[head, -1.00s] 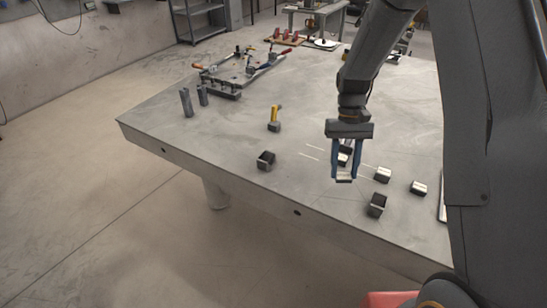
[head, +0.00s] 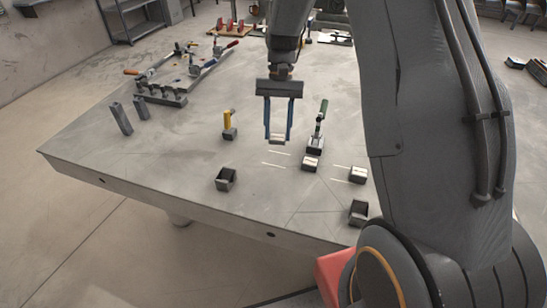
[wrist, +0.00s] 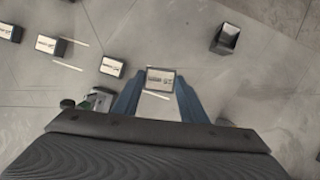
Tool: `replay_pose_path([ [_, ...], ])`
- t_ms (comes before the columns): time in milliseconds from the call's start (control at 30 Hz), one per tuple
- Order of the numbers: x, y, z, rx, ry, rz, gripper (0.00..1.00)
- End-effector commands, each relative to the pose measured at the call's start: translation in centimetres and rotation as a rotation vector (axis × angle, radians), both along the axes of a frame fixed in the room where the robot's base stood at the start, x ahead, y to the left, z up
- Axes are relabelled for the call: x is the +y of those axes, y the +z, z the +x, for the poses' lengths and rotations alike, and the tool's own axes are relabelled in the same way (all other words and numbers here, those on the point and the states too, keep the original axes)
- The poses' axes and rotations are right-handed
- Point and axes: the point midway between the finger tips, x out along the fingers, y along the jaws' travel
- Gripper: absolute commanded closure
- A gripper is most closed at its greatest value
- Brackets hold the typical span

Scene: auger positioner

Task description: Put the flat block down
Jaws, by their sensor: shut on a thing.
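My gripper (head: 277,138) is shut on the flat block (head: 277,140), a small block with a pale top and dark lettering. In the wrist view the flat block (wrist: 160,80) sits between the blue fingertips. The block appears held above the table, but the exact gap is hard to tell. Short white lines (head: 273,165) are marked on the table just below it in the head view. One white line (wrist: 155,95) shows between the fingers in the wrist view.
Similar blocks (head: 310,163) (head: 357,174) lie to the right. Dark open boxes (head: 226,180) (head: 358,213) stand near the front. A green-handled clamp (head: 319,130) stands close right of my gripper, a yellow-handled tool (head: 229,125) left. A clamp fixture (head: 165,92) is farther back.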

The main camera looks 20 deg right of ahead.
Motion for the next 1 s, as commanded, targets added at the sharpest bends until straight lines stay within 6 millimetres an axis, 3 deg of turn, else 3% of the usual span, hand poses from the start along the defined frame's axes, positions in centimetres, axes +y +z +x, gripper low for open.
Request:
replay_pose_path([
  [167,-0.4,0.9,1.0,0.007,-0.179,0.008,0.94],
  [400,-0.4,-2.7,0.9,0.011,-0.195,0.008,0.94],
  [1000,-0.2,-8.3,1.0,0.006,-0.189,0.008,0.94],
])
